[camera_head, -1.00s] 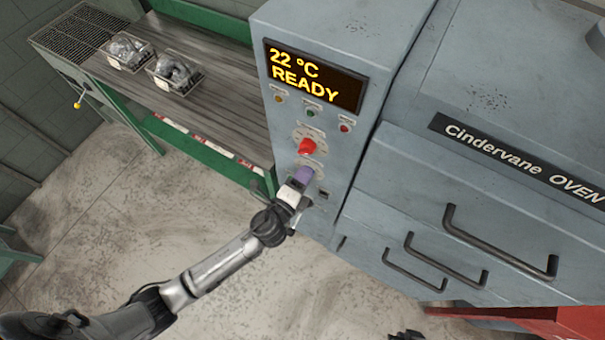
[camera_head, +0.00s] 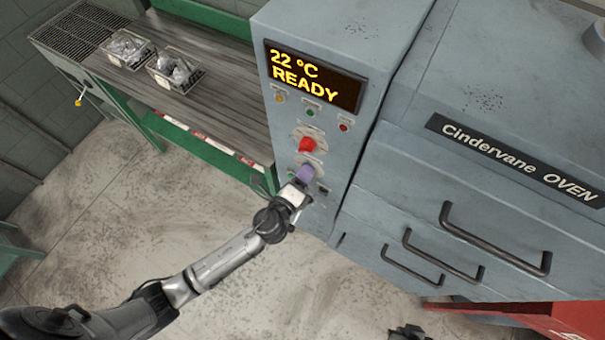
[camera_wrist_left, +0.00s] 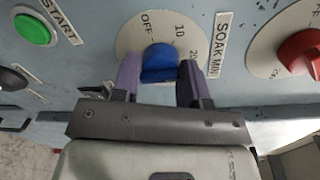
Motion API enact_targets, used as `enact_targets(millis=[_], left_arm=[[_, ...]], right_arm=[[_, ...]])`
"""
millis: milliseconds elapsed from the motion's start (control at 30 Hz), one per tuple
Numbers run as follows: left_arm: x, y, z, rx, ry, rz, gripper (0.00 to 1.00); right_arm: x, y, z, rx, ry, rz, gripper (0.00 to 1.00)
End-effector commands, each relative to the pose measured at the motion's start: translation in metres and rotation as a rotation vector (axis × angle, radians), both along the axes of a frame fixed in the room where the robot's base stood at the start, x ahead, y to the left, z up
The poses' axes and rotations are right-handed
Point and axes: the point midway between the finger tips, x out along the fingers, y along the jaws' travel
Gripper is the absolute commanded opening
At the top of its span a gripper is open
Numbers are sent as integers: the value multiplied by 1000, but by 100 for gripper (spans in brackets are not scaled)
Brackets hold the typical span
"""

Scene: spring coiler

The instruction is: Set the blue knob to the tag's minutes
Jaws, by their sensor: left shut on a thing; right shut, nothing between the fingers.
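The blue knob (camera_wrist_left: 160,62) sits on a round cream dial marked OFF, 10 and 20, beside a SOAK MIN label, in the left wrist view. My left gripper (camera_head: 304,176) is at the lower dial on the oven's control panel. Its purple fingers are shut on the blue knob, one on each side, and cover its edges. I cannot tell exactly which mark the knob points to. In the head view the gripper hides the knob. My right gripper (camera_head: 408,332) barely shows at the bottom edge, away from the panel. No tag with minutes is readable.
A red knob (camera_head: 307,145) sits just above on the panel (camera_head: 270,120), below a display (camera_head: 314,77) reading 22 °C READY. A green START button (camera_wrist_left: 36,30) is near the blue knob. Oven drawers with handles (camera_head: 500,240) are at right. Two wire baskets (camera_head: 172,72) stand on the bench.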

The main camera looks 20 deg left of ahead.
Motion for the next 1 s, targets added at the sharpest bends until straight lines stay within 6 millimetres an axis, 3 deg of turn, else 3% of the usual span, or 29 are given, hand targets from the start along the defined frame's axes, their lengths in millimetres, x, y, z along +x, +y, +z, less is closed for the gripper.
enact_targets(millis=[33,67,300,667,1000], left_arm=[[1,-1,4,-3,-6,-2,17],[1,-1,4,-3,-6,-2,42],[0,-1,2,-2,-3,-1,64],[-9,1,1,-2,-1,0,64],[-72,8,3,-2,1,-1,64]], right_arm=[[0,0,0,0,0,0,0],[0,0,0,0,0,0,0],[0,0,0,1,0,-1,0],[0,3,-1,10,-1,-6,0],[0,3,-8,11,0,-6,0]])
